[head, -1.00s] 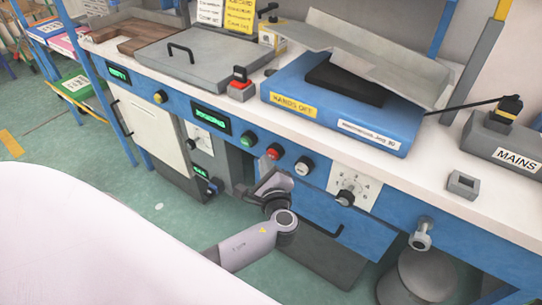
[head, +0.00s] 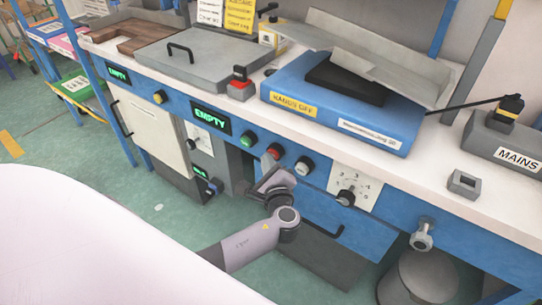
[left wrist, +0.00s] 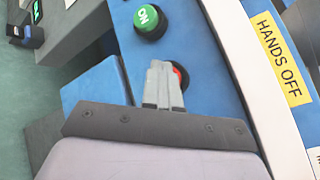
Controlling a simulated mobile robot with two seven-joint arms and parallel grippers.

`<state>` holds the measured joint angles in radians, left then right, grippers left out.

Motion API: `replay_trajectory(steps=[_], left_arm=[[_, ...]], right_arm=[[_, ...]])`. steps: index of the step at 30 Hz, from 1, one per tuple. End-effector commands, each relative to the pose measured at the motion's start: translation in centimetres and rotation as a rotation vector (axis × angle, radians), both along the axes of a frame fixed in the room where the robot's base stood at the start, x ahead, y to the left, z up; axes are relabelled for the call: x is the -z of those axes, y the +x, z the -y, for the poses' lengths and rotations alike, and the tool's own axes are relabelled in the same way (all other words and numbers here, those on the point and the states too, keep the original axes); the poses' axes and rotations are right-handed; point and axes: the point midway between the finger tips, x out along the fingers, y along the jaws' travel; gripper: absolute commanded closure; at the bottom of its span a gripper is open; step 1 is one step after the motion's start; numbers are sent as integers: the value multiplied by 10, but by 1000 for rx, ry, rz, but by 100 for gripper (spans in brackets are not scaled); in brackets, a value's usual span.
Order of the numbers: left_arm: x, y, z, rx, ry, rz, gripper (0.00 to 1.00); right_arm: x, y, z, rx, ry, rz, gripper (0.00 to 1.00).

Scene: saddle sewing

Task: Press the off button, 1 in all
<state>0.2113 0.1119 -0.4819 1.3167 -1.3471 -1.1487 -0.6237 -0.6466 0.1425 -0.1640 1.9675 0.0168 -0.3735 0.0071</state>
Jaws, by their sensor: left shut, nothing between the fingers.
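The red off button (head: 274,151) sits on the blue front panel, just right of the green button (head: 250,139). In the left wrist view, the red button (left wrist: 178,74) is partly hidden behind my fingertips, and the green button (left wrist: 149,20) reads ON. My left gripper (left wrist: 160,68) is shut and empty, its tips in front of the red button. I cannot tell whether they touch it. In the head view my left gripper (head: 272,176) is just below the red button. My right gripper is not in view.
A white knob (head: 304,165) and a numbered dial (head: 352,190) are to the right on the panel. A green display (head: 210,118) reads EMPTY. Above, a blue HANDS OFF box (head: 340,112) and a red-topped switch (head: 240,84) stand on the worktop.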

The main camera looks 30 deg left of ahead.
Motion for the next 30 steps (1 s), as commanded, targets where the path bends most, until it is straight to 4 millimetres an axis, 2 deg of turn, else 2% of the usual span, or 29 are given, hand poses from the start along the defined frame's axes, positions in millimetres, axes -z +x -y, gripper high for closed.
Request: replay_trajectory(steps=[13,24,30], left_arm=[[-1,0,0,1,0,0,100],[-1,-17,-1,0,0,0,100],[0,-18,-1,1,0,1,100]], right_arm=[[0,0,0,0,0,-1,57],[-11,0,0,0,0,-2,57],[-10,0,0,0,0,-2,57]])
